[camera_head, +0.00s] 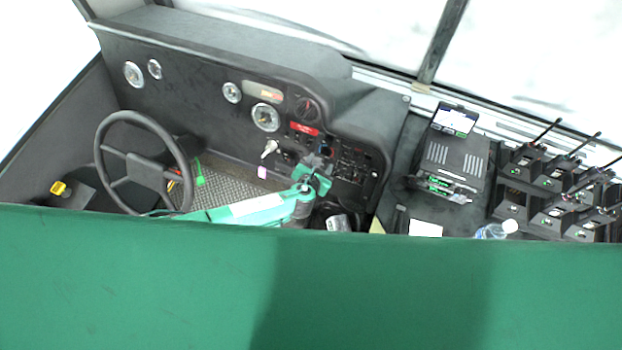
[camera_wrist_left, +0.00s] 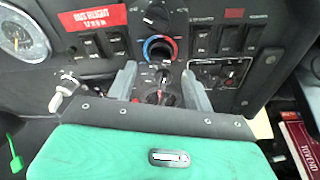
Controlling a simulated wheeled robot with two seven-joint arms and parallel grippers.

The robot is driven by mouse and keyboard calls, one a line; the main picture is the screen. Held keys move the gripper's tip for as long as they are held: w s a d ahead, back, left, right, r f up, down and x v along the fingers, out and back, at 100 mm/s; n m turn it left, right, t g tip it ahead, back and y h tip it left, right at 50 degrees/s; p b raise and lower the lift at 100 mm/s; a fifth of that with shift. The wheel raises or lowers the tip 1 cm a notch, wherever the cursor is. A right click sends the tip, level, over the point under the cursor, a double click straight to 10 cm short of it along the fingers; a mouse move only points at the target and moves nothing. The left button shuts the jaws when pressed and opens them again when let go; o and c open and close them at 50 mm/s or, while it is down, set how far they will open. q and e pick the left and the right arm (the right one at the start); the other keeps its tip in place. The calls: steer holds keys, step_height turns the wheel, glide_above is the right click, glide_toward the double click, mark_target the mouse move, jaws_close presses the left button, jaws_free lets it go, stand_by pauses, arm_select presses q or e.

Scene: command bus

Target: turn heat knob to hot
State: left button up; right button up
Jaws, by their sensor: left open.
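The heat knob (camera_wrist_left: 160,49) is a dark round dial with a blue and red arc around it, on the black dashboard panel in the left wrist view. Its blue edge also shows in the head view (camera_head: 326,149), partly hidden by my gripper. My left gripper (camera_wrist_left: 160,80) is open, its two grey fingers pointing at the panel just below the heat knob. Another dark knob (camera_wrist_left: 158,96) with red marks shows between the fingers. In the head view my left gripper (camera_head: 317,164) is close to the panel. I cannot tell whether it touches. My right gripper is not in view.
A red label (camera_wrist_left: 93,17) and rows of black switches surround the knobs. A key (camera_head: 269,148) sticks out left of the gripper. The steering wheel (camera_head: 143,162) is farther left. Several radios in chargers (camera_head: 550,190) and a bottle (camera_head: 495,230) stand at right.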

arm_select(q)
steer(key=b+v, duration=0.1)
steer(key=v, duration=0.8)
steer(key=shift+s, duration=0.3)
steer(key=s+a+f+n+g+y+b, duration=0.1)
steer(key=s+a+f+n+g+b, duration=0.15)
steer(key=a+f+n, duration=0.5)
steer(key=s+a+f+n+g+y+b, duration=0.1)
steer(key=s+a+f+n+b, duration=0.3)
steer(key=f, duration=0.7)
steer(key=s+a+f+n+g+y, duration=0.1)
steer(key=s+a+f+n+g, duration=0.1)
steer(key=f+n, duration=0.7)
steer(key=s+a+f+n+g+b, duration=0.1)
steer(key=s+a+f+n, duration=0.2)
steer(key=s+f+n, duration=0.3)
steer(key=s+a+f+n+g+b, duration=0.2)
steer(key=s+f+n, duration=0.4)
steer(key=s, duration=0.9)
steer(key=s+a+f+n+g+b, duration=0.1)
steer(key=s+a+f+n, duration=0.3)
steer(key=s, duration=0.6)
step_height(320, 180, down, 3)
steer(key=n+g, duration=0.1)
steer(key=n, duration=0.2)
steer(key=shift+s+a, duration=0.25)
steer(key=shift+a, duration=0.1)
steer(key=shift+w+r+n, duration=0.1)
steer(key=shift+n, duration=0.15)
